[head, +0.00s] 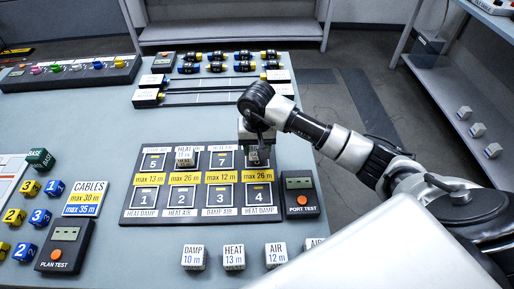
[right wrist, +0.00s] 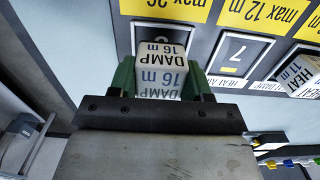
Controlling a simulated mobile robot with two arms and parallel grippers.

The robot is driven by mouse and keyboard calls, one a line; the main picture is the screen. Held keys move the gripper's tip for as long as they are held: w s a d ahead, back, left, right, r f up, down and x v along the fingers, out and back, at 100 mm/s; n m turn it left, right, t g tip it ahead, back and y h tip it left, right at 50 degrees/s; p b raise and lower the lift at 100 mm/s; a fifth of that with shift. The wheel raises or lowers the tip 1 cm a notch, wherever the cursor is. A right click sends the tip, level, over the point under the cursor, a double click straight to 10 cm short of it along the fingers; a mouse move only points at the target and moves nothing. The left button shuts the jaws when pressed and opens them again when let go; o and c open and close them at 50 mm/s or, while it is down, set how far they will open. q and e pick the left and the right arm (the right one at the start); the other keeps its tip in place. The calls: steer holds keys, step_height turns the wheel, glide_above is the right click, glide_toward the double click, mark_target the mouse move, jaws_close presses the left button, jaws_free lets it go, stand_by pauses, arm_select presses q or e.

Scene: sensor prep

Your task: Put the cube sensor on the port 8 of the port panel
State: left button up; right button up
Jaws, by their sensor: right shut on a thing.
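The cube sensor (right wrist: 162,62) is white, with DAMP 16 m on its face. My right gripper (head: 257,150) is shut on it; in the right wrist view its green fingers (right wrist: 160,80) are on both sides of the cube. The cube is at port 8 (right wrist: 140,32), at the far right corner of the dark port panel (head: 135,208), and covers most of that port. I cannot tell whether the cube touches the panel. My left gripper is not in view.
A HEAT 11 m cube (head: 184,157) sits on port 6; port 7 (head: 222,160) beside port 8 is empty. A port tester (head: 301,196) stands right of the panel. Several labelled cubes (head: 234,257) line the near side. Cable bars (head: 205,90) lie behind.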

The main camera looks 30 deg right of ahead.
steer(key=shift+f, duration=0.65)
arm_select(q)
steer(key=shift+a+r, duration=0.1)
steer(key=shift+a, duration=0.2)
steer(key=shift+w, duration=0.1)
arm_select(e)
steer(key=shift+f, duration=0.2)
steer(key=o, duration=0.9)
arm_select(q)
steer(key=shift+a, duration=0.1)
arm_select(e)
steer(key=shift+o, duration=0.2)
steer(key=shift+r, duration=0.15)
steer(key=shift+r, duration=0.25)
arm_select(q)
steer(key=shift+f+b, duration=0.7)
arm_select(e)
step_height(320, 180, up, 12)
steer(key=shift+f, duration=0.2)
